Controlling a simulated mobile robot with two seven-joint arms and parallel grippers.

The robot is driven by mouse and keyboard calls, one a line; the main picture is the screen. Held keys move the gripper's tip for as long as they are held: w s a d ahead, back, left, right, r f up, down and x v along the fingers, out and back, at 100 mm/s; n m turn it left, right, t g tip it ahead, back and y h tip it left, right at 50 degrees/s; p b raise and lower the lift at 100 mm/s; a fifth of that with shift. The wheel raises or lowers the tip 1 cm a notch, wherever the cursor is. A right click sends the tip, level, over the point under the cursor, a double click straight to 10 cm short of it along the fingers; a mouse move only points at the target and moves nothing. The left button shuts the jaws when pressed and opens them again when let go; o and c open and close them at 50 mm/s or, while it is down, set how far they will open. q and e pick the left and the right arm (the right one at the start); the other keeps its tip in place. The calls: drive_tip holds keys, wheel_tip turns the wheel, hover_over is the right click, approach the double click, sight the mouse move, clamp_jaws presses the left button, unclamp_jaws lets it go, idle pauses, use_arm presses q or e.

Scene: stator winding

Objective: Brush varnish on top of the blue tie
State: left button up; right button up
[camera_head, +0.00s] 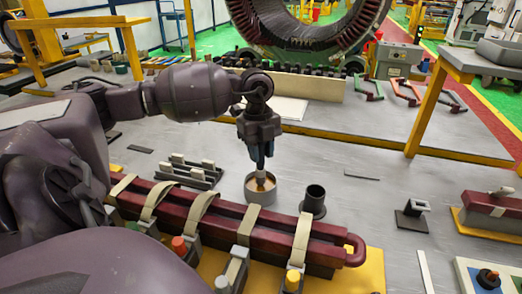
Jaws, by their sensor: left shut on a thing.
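My left gripper (258,143) points straight down and is shut on a brush (260,167), held upright. The brush's lower end reaches into a round grey pot (254,195) with amber varnish inside. The pot stands on the grey surface just behind a dark red coil bar (270,221). Several beige bands (201,206) wrap the bar. I cannot make out a blue tie in this view. My right gripper does not show.
A dark cylindrical cup (314,199) stands right of the pot. Slotted blocks (188,171) lie to its left. Clamps with coloured knobs (293,278) line the bar's front. A small dark stand (412,214) is farther right. The large stator (309,34) is behind.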

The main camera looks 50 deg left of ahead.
use_arm(q)
drive_tip(key=shift+f, duration=0.3)
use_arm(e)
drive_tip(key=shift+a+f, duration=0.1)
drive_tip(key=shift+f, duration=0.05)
use_arm(q)
drive_tip(key=shift+f, duration=0.1)
idle(0.5)
drive_tip(key=shift+f, duration=0.1)
idle(0.8)
drive_tip(key=shift+r+p, duration=0.75)
drive_tip(key=shift+r, duration=1.1)
drive_tip(key=shift+r+p, duration=0.8)
drive_tip(key=shift+r, duration=0.9)
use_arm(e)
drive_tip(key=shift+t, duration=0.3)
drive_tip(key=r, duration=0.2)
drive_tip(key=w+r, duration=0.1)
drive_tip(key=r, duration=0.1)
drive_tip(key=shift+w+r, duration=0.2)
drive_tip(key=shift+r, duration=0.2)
